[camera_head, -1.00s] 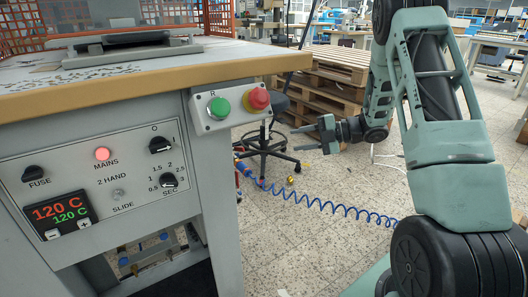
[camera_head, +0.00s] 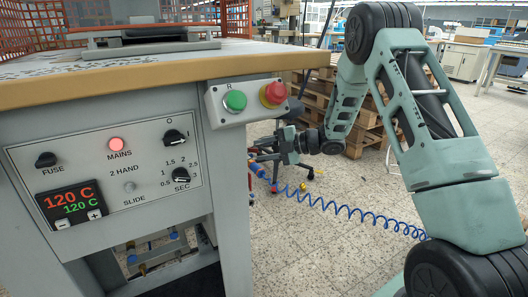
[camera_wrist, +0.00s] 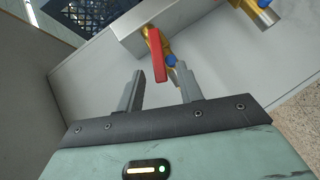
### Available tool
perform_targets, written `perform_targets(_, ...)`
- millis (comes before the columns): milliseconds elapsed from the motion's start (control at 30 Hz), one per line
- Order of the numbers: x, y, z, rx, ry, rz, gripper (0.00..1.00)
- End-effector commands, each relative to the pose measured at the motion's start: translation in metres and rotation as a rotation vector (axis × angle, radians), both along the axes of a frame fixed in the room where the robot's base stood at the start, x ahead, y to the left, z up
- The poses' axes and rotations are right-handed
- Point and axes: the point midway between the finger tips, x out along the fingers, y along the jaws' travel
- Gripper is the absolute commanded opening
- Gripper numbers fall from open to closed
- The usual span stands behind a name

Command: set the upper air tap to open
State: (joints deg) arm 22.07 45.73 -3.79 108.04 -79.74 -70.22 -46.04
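In the wrist view a tap with a red lever (camera_wrist: 158,56) sits on a brass body beside a grey block (camera_wrist: 128,28). A blue fitting (camera_wrist: 171,60) is at the brass body's lower end. The lever points down the picture, towards the gap between my fingers. My gripper (camera_wrist: 159,68) is open, one finger on each side of the lever's end, with no clear contact. I cannot tell from this view whether this is the upper tap. In the head view my gripper (camera_head: 284,142) is beside the machine's right side, below the button box.
In the head view the button box (camera_head: 243,99) juts out above my gripper. A blue coiled hose (camera_head: 340,206) hangs below it. Wooden pallets (camera_head: 315,95) stand behind.

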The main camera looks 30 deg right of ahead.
Motion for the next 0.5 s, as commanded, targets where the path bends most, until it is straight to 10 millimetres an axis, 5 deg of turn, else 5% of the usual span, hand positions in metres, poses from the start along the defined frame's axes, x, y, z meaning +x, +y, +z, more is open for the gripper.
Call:
perform_targets(267,0.0011,0.0012,-0.0006,0.001,0.001,0.0,0.36)
perform_targets(400,0.001,0.0011,-0.0006,0.001,0.001,0.0,0.0)
perform_targets(500,0.0009,0.0011,-0.0006,0.001,0.001,0.0,0.0)
